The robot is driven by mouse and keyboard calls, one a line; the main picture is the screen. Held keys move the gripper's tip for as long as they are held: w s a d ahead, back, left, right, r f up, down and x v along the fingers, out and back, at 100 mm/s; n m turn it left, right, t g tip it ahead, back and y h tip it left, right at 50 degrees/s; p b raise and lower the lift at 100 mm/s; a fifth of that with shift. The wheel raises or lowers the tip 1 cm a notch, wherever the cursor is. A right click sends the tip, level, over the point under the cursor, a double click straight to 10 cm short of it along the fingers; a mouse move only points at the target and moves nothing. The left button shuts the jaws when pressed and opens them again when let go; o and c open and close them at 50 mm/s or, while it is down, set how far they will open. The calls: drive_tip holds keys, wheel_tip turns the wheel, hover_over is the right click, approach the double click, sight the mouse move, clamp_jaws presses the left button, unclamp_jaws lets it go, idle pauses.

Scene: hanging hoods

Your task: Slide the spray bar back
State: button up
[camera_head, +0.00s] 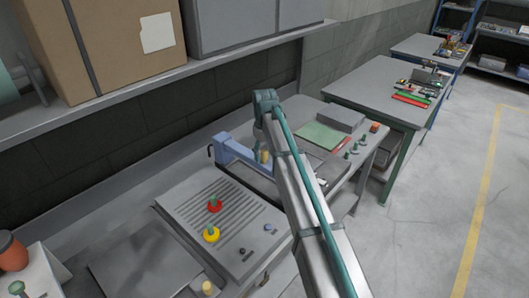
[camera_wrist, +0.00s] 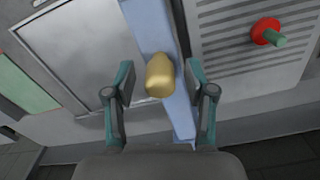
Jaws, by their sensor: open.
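The spray bar is a pale blue bar (camera_head: 238,153) lying across the bench between a ribbed grey plate and a flat framed panel. A brass knob (camera_head: 264,156) stands on it. In the wrist view, the blue bar (camera_wrist: 181,112) runs from top to bottom, and the brass knob (camera_wrist: 160,75) rises from it. My gripper (camera_wrist: 160,82) is open, with one teal-tipped finger on each side of the knob and visible gaps. In the head view, my arm partly hides the gripper and the bar's right part.
The ribbed plate (camera_head: 180,205) carries a red knob (camera_head: 214,204) and a yellow one (camera_head: 212,234). A shelf (camera_head: 120,92) with boxes overhangs the bench. Another bench (camera_head: 375,85) stands beyond.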

clamp_jaws()
idle(0.4)
